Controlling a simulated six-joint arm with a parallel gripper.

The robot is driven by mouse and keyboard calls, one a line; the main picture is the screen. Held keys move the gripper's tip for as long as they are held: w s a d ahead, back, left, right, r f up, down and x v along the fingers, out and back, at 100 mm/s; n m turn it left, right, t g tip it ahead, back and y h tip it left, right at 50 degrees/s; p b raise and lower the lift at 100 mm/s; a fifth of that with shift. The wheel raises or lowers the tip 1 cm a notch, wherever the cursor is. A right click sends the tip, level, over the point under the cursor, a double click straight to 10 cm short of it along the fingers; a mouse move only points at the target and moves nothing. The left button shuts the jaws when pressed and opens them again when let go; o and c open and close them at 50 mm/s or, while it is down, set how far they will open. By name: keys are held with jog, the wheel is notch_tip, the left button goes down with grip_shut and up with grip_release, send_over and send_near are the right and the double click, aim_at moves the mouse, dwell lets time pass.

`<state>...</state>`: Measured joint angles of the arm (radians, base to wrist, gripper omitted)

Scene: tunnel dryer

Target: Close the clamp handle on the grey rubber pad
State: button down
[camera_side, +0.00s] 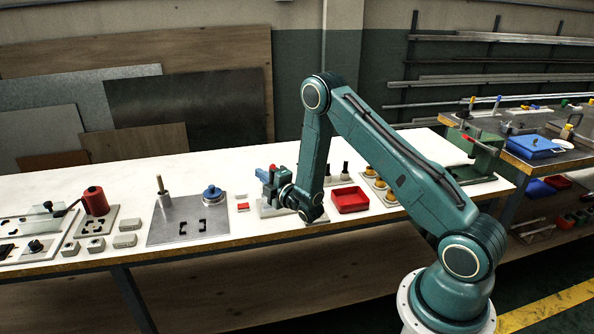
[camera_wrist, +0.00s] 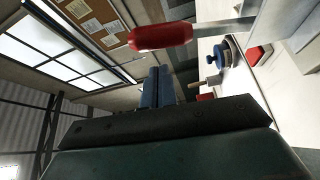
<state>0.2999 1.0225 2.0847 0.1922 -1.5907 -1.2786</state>
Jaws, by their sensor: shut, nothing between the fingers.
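The clamp's red handle (camera_wrist: 160,36) is large and close in the wrist view, on a metal bar (camera_wrist: 226,27) that runs off to the right. It lies beside my gripper's blue fingers (camera_wrist: 158,86), which are together with nothing between them. In the side view a small red spot of the handle (camera_side: 272,167) shows by my gripper (camera_side: 262,175), above a pale base plate (camera_side: 266,211). Whether fingers and handle touch cannot be told. My wrist hides most of the clamp in the side view. I cannot make out the grey rubber pad.
Left of my gripper is a grey metal plate (camera_side: 163,231) with a blue knob (camera_side: 212,193) and an upright post (camera_side: 161,186). A small red block (camera_side: 242,207) lies between. A red tray (camera_side: 350,200) and yellow knobs (camera_side: 379,184) stand to the right.

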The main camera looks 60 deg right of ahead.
jog(key=a+v, duration=0.1)
jog(key=v, duration=0.8)
jog(key=shift+a, duration=0.25)
dwell(0.5)
jog(key=a+r+m+g+y, duration=0.2)
jog(key=a+r+m+g, duration=0.15)
jog(key=r, duration=0.35)
jog(key=a+r+m+g+y, duration=0.2)
jog(key=a+r+m, duration=0.15)
jog(key=r, duration=0.45)
jog(key=s+a+r+m+g, duration=0.2)
jog(key=s, duration=0.7)
jog(key=s+a+r+m+g+y, duration=0.1)
jog(key=s+a+r+m+g, duration=0.1)
jog(key=s, duration=0.7)
jog(key=s+a+r+m+g, duration=0.2)
jog(key=s+r, duration=0.1)
jog(key=s, duration=0.6)
jog(key=shift+s+a+g, duration=0.3)
jog(key=shift+a+g, duration=0.05)
